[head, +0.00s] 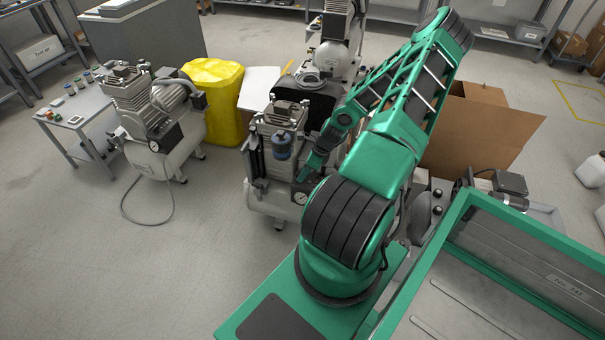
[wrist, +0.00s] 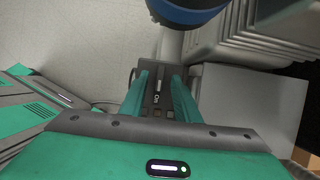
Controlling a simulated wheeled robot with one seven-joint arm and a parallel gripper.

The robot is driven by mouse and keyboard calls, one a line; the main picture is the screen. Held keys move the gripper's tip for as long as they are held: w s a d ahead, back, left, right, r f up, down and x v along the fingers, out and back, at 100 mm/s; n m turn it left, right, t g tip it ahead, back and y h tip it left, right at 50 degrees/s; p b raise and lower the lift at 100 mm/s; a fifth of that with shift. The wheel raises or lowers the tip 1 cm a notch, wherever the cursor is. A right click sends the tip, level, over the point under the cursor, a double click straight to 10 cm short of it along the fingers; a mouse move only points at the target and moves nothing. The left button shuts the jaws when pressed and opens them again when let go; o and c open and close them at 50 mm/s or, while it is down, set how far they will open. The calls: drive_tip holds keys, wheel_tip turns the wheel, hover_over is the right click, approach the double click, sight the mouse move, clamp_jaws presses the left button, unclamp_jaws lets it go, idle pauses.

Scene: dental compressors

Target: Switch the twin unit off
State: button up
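A grey-white compressor (head: 269,202) with a blue filter bowl (head: 282,146) stands in the middle of the head view, partly behind my arm. The blue bowl also shows at the top of the wrist view (wrist: 188,12). My gripper (head: 312,166) is at this compressor's right front, near its round gauge (head: 300,198). In the wrist view, my green fingers (wrist: 163,84) stand apart, with a dark switch box (wrist: 157,99) carrying a small light label showing between or just beyond them. I cannot tell whether they touch it, or the switch's position. No label identifies the twin unit.
Another compressor (head: 158,135) stands at the left beside a small table (head: 62,117) with small parts. A third (head: 338,28) stands behind. A yellow-covered bin (head: 214,98) and a cardboard box (head: 486,130) flank the area. Open floor lies at the front left.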

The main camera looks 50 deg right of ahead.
drive_tip(key=shift+f, duration=0.15)
clamp_jaws()
drive_tip(key=shift+d+n, duration=0.1)
drive_tip(key=shift+n, duration=0.3)
drive_tip(key=n, duration=0.1)
drive_tip(key=n+y, duration=0.1)
drive_tip(key=n, duration=0.1)
drive_tip(key=n+g, duration=0.1)
drive_tip(key=shift+w+d, duration=0.25)
drive_tip(key=shift+w+d+n+g+y, duration=0.1)
drive_tip(key=shift+n+g+y, duration=0.3)
drive_tip(key=shift+n, duration=1)
drive_tip(key=shift+w+d+n+g+y, duration=0.1)
drive_tip(key=shift+n+g+y, duration=0.3)
drive_tip(key=shift+n, duration=1)
